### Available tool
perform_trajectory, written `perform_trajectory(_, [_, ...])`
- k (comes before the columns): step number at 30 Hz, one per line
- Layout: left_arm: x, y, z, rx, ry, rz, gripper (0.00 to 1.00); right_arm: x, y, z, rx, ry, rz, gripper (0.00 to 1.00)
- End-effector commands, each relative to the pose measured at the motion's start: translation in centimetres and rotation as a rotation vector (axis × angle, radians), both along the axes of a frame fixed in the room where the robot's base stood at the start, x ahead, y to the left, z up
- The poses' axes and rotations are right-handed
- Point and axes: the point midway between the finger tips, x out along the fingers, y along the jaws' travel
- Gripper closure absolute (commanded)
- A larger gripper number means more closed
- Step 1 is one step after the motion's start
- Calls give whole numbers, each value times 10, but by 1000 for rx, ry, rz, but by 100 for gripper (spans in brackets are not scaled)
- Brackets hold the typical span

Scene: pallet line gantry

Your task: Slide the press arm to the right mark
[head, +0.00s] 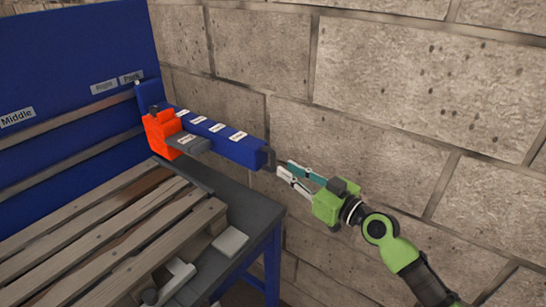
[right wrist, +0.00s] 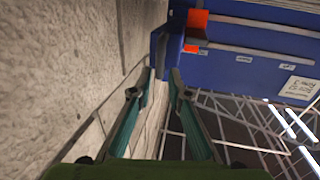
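The press arm (head: 222,137) is a blue beam with several white labels, reaching out from an orange carriage (head: 161,131) at the right end of the rail on the blue back panel. The "Right" label (head: 104,87) and the "Park" label (head: 132,77) are on the panel, both left of the carriage. A dark handle (head: 269,157) sits at the beam's free end. My right gripper (head: 281,168) is at this handle, its fingers apart; the right wrist view shows a gap between the fingertips (right wrist: 163,75). I cannot tell whether they touch the handle. My left gripper is out of view.
A "Middle" label (head: 17,117) is further left on the panel. A wooden pallet (head: 110,235) lies on the dark table (head: 245,205) below the beam. A stone block wall (head: 400,90) stands close behind the beam and my right arm.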

Motion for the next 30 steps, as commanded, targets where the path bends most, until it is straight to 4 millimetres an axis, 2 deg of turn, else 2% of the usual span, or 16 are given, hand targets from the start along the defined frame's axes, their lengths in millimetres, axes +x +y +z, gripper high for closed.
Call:
perform_trajectory(6, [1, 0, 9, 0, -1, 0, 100, 30, 28, 1, 1, 1, 0, 83])
perform_trajectory(12, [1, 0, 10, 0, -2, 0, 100, 46, 42, 0, 0, 1, -1, 83])
perform_trajectory(25, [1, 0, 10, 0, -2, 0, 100, 51, 47, -1, -1, 1, -1, 83])
perform_trajectory(27, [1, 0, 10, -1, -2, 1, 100, 51, 47, -1, -1, 1, -1, 100])
perform_trajectory(30, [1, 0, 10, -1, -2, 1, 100, 51, 47, -1, -1, 1, -1, 100])
